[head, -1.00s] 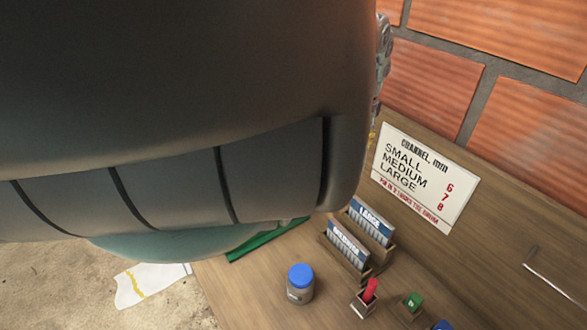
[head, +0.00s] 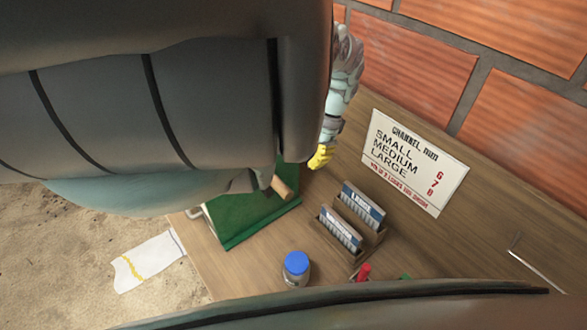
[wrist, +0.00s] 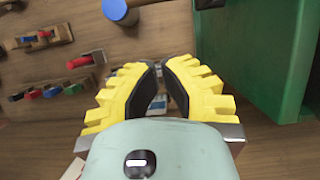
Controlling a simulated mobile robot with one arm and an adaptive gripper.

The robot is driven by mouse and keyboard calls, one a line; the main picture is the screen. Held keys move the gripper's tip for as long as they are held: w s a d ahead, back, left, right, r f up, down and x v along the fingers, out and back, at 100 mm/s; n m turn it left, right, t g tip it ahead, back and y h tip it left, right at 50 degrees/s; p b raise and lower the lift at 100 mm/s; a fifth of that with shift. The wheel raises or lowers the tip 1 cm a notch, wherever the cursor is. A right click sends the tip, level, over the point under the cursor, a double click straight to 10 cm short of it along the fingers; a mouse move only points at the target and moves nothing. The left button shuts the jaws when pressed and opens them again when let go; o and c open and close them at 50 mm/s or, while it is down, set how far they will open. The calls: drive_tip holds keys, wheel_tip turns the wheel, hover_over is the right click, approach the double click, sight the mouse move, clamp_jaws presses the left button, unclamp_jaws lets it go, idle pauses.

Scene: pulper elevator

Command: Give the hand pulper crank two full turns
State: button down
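The hand pulper is a green body (head: 240,218) on the wooden bench in the head view, partly hidden behind my own arm. A short wooden handle (head: 284,188), apparently the crank grip, sticks out at its upper right; the crank arm is hidden. My gripper (head: 321,157) shows its yellow fingertips up and right of the handle, apart from it. In the wrist view the two yellow fingers (wrist: 158,68) come together at their tips, with nothing seen held between them. A green body, likely the pulper, fills the upper right there (wrist: 262,45).
A blue-lidded jar (head: 296,268), card holders (head: 342,232) and a red-handled item (head: 364,272) stand on the bench near the pulper. A channel sign (head: 414,160) leans at the back. A brick wall (head: 420,65) stands behind.

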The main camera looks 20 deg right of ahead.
drive_tip(key=shift+s+a+f+p, duration=0.25)
drive_tip(key=shift+a+f+p, duration=0.3)
drive_tip(key=shift+a+p, duration=0.35)
drive_tip(key=shift+s+a+f+p, duration=0.2)
drive_tip(key=shift+a+f+p, duration=0.4)
drive_tip(key=shift+p, duration=0.45)
drive_tip(key=shift+s+a+f+p, duration=0.25)
drive_tip(key=shift+a+f+p, duration=0.2)
drive_tip(key=shift+a+p, duration=0.5)
